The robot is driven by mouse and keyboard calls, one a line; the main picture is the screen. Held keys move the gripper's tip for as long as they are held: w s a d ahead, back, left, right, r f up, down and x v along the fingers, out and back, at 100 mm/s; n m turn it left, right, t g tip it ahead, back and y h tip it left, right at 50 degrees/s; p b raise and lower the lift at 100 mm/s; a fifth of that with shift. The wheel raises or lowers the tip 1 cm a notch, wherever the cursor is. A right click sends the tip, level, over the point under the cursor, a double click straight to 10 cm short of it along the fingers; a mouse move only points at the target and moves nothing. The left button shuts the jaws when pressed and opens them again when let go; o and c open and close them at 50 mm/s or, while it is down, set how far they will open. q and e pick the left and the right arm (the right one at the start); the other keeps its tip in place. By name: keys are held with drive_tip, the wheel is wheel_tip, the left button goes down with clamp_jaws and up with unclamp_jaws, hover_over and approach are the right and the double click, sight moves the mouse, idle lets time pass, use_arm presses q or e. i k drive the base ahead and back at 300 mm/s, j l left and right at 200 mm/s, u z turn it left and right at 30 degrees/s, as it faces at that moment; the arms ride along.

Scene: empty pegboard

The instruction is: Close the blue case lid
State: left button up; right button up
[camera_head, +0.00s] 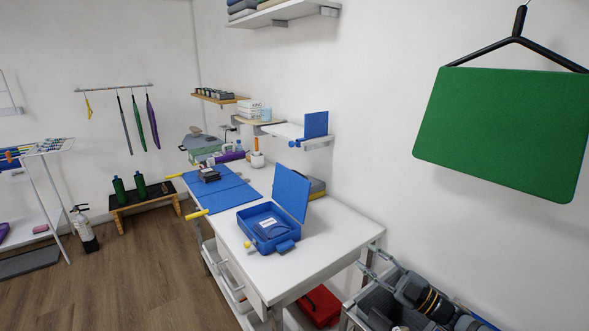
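The blue case (246,222) sits on the white table. Its lid (291,194) stands open, nearly upright and leaning slightly back, at the case's far right side. A white label and a blue curved shape show inside the case. A blue latch or handle tab is at its front right. My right gripper (368,258) is at the lower right, beyond the table's right edge, clear of the case and lid. Its two fingers point up and left and look apart, with nothing seen between them. My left gripper is not in view.
A flat blue panel (231,198) lies left of the case. A white wall shelf (284,130) is above the table. A green board (504,130) hangs at the upper right. The table's front right is clear (315,252).

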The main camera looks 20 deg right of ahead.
sight(291, 189)
drive_tip(key=i, duration=0.65)
drive_tip(key=i+l, duration=0.15)
drive_tip(key=i, duration=0.55)
